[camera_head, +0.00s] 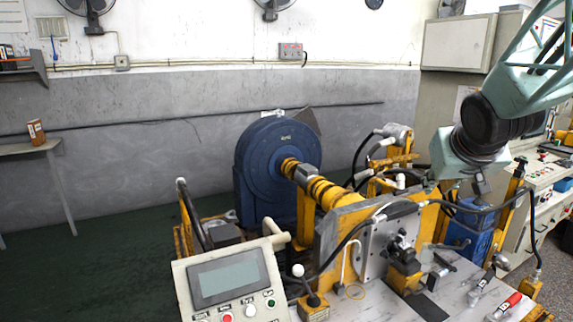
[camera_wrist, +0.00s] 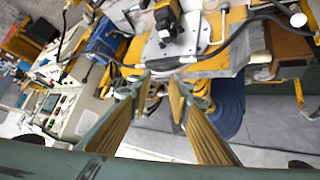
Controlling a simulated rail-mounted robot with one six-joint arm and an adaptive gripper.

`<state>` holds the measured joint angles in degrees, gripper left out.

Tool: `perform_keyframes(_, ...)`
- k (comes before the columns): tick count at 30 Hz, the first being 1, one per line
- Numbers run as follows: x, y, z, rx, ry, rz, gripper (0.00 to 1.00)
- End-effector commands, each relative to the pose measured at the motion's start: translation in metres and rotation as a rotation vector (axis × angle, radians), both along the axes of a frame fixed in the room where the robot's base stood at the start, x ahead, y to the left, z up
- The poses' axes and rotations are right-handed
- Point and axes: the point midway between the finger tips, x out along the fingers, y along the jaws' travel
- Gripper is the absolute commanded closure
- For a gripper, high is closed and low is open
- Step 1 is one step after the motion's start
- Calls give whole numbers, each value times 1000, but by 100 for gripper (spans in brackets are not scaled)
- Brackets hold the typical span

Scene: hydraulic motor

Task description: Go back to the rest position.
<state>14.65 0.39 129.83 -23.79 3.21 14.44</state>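In the head view my arm comes in from the upper right, and its teal end hangs over the right side of the hydraulic motor rig. My gripper (camera_wrist: 162,84) shows clearly in the wrist view. Its two long fingers slant inward, with a gap between the tips and nothing held there. The rig shows a blue round housing (camera_head: 278,160), a yellow shaft (camera_head: 325,190) and a grey mounting plate (camera_head: 392,240). The mounting plate also shows in the wrist view (camera_wrist: 168,50), beyond the fingertips. The fingertips look apart from the rig, though the distance is hard to judge.
A control panel (camera_head: 228,283) with a screen stands at the front. A red-handled clamp (camera_head: 507,303) sits on the bench at the lower right. A cabinet (camera_head: 458,43) and a control console (camera_head: 547,185) stand at the right. Open floor (camera_head: 90,240) lies at the left.

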Motion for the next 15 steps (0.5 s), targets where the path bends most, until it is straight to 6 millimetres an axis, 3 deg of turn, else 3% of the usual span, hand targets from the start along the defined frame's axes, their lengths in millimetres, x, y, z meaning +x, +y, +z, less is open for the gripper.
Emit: perform_keyframes(15,-108,50,15,20,118,-11,82)
